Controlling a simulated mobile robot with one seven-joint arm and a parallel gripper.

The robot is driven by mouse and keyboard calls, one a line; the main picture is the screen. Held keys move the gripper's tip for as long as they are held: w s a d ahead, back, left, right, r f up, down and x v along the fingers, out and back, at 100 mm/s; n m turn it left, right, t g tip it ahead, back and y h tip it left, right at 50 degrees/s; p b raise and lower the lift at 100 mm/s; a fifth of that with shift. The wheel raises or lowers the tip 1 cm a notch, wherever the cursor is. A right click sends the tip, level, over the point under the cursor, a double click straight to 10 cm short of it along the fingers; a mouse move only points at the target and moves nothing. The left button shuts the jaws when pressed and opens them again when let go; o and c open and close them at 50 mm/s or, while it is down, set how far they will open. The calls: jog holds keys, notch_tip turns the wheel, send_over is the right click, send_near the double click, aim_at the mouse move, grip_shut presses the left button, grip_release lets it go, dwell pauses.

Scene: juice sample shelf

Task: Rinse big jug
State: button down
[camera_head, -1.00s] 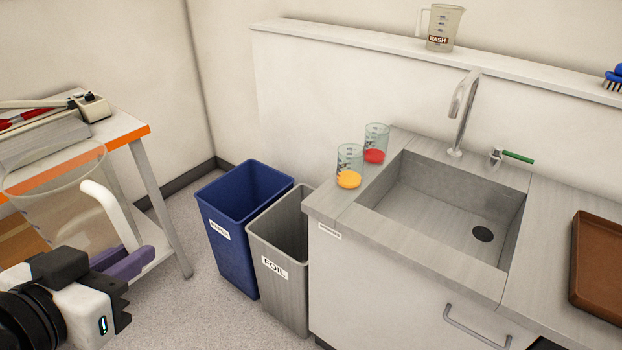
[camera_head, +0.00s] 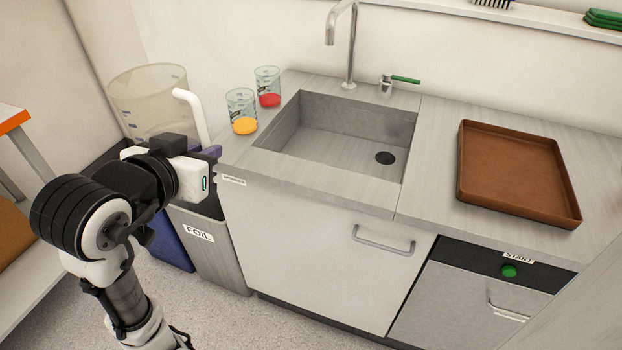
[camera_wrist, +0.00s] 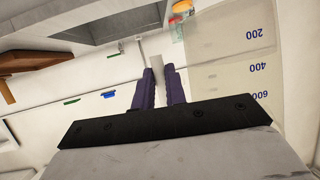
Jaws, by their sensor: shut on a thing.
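The big jug (camera_head: 140,98) is clear with a pale tint and a white handle (camera_head: 190,112). My gripper (camera_head: 208,160) is shut on the white handle, and the jug hangs upright over the bins, left of the sink counter. In the wrist view the purple fingers (camera_wrist: 158,88) close on the handle, and the jug's wall (camera_wrist: 235,65) shows blue numbers. The grey sink (camera_head: 335,145) has a dark drain. A metal tap (camera_head: 350,45) arches behind it, with a green lever (camera_head: 404,79) to its right. I cannot see the jug's inside clearly.
Two small beakers, one with orange liquid (camera_head: 243,122) and one with red (camera_head: 269,98), stand on the counter left of the sink. A brown tray (camera_head: 515,168) lies on the right. The foil bin (camera_head: 222,255) stands below the jug. A shelf (camera_head: 545,18) runs above.

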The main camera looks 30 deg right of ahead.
jog(key=s+d+f+m+g+h+b, duration=0.1)
jog(key=s+d+f, duration=0.1)
jog(key=d, duration=0.7)
jog(key=s+d+f+m+g+h+b, duration=0.1)
jog(key=s+d+f, duration=0.1)
jog(key=d, duration=0.7)
jog(key=s+d+f+m+g+b, duration=0.1)
jog(key=s+d+f, duration=0.2)
jog(key=d, duration=0.7)
jog(key=shift+s+m+h, duration=0.4)
jog(key=shift+s, duration=0.3)
jog(key=shift+m+g+h, duration=0.4)
jog(key=shift+m+g, duration=0.2)
jog(key=shift+g, duration=0.2)
jog(key=s+d, duration=0.2)
jog(key=s+d+f+b, duration=0.1)
jog(key=s+d, duration=0.3)
jog(key=s, duration=0.1)
jog(key=shift+d+f, duration=0.35)
jog(key=shift+s+d, duration=0.35)
jog(key=shift+s, duration=0.1)
